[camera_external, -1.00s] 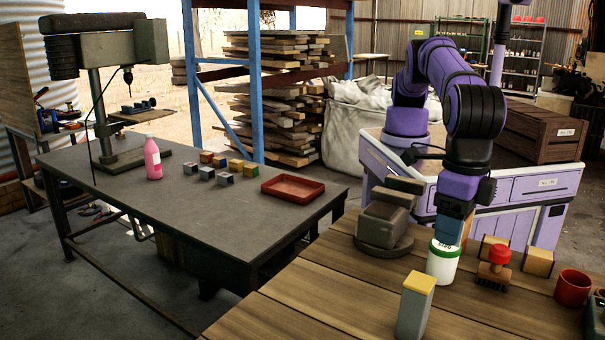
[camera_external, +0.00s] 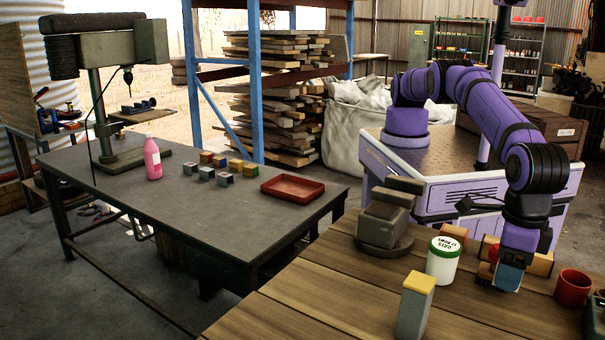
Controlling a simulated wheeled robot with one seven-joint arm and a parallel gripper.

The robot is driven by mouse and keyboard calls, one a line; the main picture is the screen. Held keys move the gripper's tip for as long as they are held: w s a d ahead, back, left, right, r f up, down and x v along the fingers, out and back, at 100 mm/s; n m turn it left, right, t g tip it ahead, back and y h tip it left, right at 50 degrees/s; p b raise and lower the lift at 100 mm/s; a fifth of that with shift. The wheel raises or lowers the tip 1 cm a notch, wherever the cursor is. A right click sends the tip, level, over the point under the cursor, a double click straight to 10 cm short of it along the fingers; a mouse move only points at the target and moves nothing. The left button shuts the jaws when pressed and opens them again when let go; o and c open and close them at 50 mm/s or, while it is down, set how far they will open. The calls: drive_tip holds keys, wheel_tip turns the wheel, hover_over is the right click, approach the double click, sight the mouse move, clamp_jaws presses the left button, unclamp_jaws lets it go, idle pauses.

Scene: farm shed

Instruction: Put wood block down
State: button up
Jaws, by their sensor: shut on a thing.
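My gripper (camera_external: 512,262) points down over the right part of the wooden table (camera_external: 330,275). It is shut on a wood block with a blue face (camera_external: 507,277), low and close to the tabletop. I cannot tell whether the block touches the table. A wood-coloured block (camera_external: 541,265) lies just right of my gripper, and another (camera_external: 488,249) shows partly behind it. A tall grey block with a yellow top (camera_external: 416,308) stands upright nearer the front.
A white jar with a green lid (camera_external: 442,262) stands left of my gripper. A red cup (camera_external: 572,288) is to the right. A grey machine part (camera_external: 384,225) sits behind left. The table's front left is clear. A dark metal table (camera_external: 110,190) carries small blocks and a red tray (camera_external: 292,190).

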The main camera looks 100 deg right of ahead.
sight(496, 312)
wheel_tip(496, 312, down, 7)
drive_tip(key=shift+f, duration=0.15)
drive_tip(key=shift+f, duration=0.1)
idle(0.3)
drive_tip(key=o, duration=0.9)
wheel_tip(496, 312, up, 12)
drive_tip(key=shift+r, duration=0.15)
